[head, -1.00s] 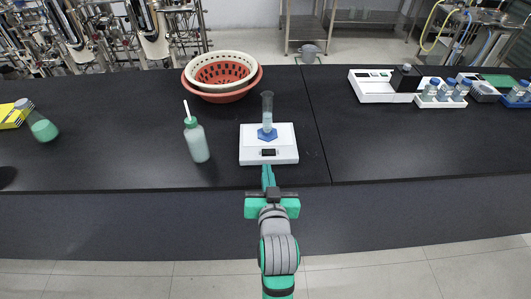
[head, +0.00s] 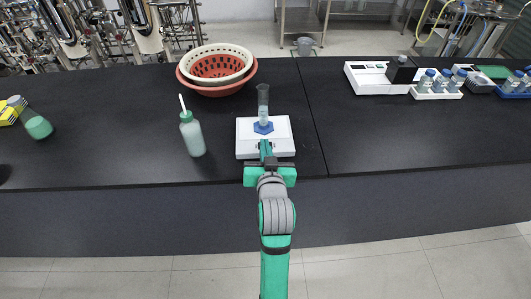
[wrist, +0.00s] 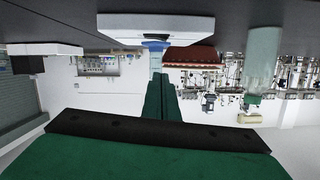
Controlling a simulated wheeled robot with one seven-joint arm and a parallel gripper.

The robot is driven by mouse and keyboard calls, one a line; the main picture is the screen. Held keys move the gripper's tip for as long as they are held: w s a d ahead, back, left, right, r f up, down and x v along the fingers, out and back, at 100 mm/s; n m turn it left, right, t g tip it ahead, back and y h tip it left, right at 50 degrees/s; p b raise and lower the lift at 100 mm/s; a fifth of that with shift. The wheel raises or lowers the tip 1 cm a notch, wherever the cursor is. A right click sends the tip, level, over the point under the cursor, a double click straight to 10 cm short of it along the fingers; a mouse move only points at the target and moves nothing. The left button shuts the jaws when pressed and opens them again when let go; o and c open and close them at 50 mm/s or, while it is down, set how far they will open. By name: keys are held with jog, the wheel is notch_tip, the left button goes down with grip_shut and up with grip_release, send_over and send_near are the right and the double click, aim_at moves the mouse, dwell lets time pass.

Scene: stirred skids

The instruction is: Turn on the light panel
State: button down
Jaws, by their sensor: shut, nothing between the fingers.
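No thing plainly recognisable as a light panel shows. A white flat unit (head: 282,134) with a small dark display on its front stood in the earlier view; now my gripper covers that display. A clear graduated cylinder (head: 263,100) with a blue six-sided foot (head: 263,127) stands upright on the unit. My gripper (head: 264,143) is shut and empty, its green fingertips over the front of the unit; I cannot tell if they touch it. In the wrist view, upside down, the shut fingers (wrist: 161,78) point at the white unit (wrist: 150,27) and the blue foot (wrist: 155,44).
A green wash bottle (head: 192,138) stands left of the unit, and stacked baskets (head: 217,70) stand behind. A flask (head: 37,126) lies tilted far left. A white device with a black block (head: 375,79) and bottle racks (head: 436,94) are at the right. The black bench (head: 420,135) is clear between.

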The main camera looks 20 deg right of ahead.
jog(key=x, duration=0.5)
notch_tip(320, 180, down, 3)
jog(key=shift+w+a+f, duration=0.1)
jog(key=shift+w+a, duration=0.05)
jog(key=shift+f, duration=0.4)
jog(key=shift+a+f+n, duration=0.1)
jog(key=shift+f+n, duration=0.2)
jog(key=shift+f, duration=0.05)
jog(key=shift+r, duration=0.1)
